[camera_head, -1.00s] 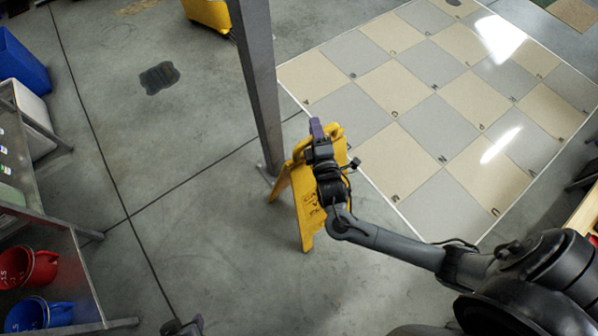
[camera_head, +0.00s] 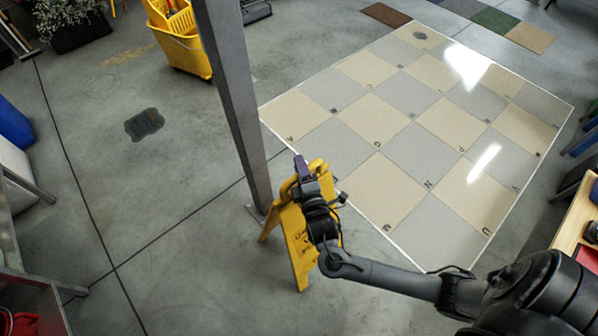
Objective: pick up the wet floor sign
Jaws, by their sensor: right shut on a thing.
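The yellow wet floor sign (camera_head: 296,241) stands on the grey floor close to the metal post, with its legs spread. Part of its face is hidden by my right arm. My right gripper (camera_head: 301,168) is at the top of the sign and is shut on its upper edge. My right arm reaches in from the lower right. My left gripper is not in view.
A grey metal post (camera_head: 232,95) rises just left of the sign. A checkered tile area (camera_head: 420,130) lies to the right. A yellow mop bucket (camera_head: 182,50) stands at the back. Shelving (camera_head: 40,283) is at the lower left. Open floor lies left of the post.

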